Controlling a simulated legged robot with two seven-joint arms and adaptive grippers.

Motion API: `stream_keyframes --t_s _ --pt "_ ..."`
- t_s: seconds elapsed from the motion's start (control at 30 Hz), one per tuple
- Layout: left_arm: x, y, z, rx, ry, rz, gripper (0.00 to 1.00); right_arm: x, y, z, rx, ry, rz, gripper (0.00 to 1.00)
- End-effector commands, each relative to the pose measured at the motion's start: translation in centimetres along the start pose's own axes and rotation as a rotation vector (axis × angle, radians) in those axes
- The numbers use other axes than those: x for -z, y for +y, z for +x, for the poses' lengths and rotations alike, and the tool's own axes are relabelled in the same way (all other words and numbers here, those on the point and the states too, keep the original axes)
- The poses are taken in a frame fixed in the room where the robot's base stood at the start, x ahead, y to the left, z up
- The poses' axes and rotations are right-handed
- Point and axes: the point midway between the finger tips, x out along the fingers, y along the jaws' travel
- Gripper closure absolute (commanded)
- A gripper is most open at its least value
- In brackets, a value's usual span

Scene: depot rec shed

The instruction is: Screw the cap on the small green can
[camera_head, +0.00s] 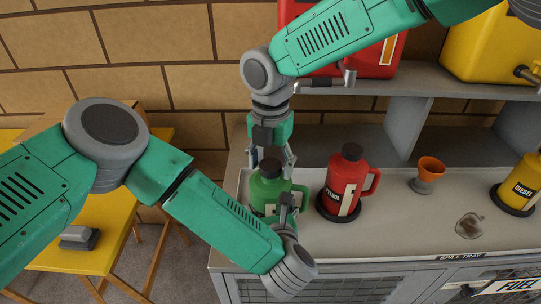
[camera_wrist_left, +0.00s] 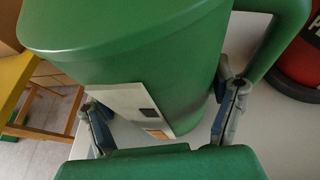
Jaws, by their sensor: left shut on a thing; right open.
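The small green can (camera_head: 268,190) stands upright on the grey bench top, with a dark cap (camera_head: 270,168) at its top. I cannot tell how tightly the cap sits. My left gripper (camera_head: 287,203) is shut on the green can's body; in the left wrist view its fingers (camera_wrist_left: 165,115) lie on both sides of the can (camera_wrist_left: 140,65), which has a pale label. My right gripper (camera_head: 273,155) points down from above, open, with its fingertips around or just behind the cap. My left forearm hides the can's lower part.
A red can (camera_head: 343,182) stands close to the right on a dark round base. Farther right are an orange cup (camera_head: 428,172), a clear small object (camera_head: 469,226) and a yellow diesel can (camera_head: 522,185). A shelf (camera_head: 370,80) with large jerrycans runs behind. A yellow table (camera_head: 85,235) stands left.

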Motion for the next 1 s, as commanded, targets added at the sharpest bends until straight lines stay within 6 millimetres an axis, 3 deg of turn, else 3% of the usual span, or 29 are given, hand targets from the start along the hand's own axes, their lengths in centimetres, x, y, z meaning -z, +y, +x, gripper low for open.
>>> stream_keyframes --t_s 0.2,0.33,0.37,0.57,0.67,1.0 --pt "-0.03 -0.01 0.01 0.000 0.000 -0.001 1.00 -0.01 0.00 0.00 0.000 -0.001 0.000 0.44" --pt "-0.03 -0.01 0.01 0.000 0.000 -0.001 1.00 -0.01 0.01 -0.02 0.000 -0.001 0.000 0.90" --pt "-0.03 -0.01 0.01 0.000 0.000 -0.001 1.00 -0.01 0.01 -0.02 0.000 -0.001 0.000 0.95" --pt "-0.02 -0.01 0.01 0.000 0.000 -0.001 1.00 -0.03 0.00 -0.03 0.001 -0.003 0.064 0.96" --pt "-0.03 -0.02 0.00 0.000 0.000 -0.001 1.00 -0.02 0.04 -0.06 0.001 -0.005 0.243 0.96" --pt "-0.02 -0.03 -0.01 0.001 0.000 0.000 1.00 0.00 0.10 0.02 -0.003 -0.004 1.127 0.96"
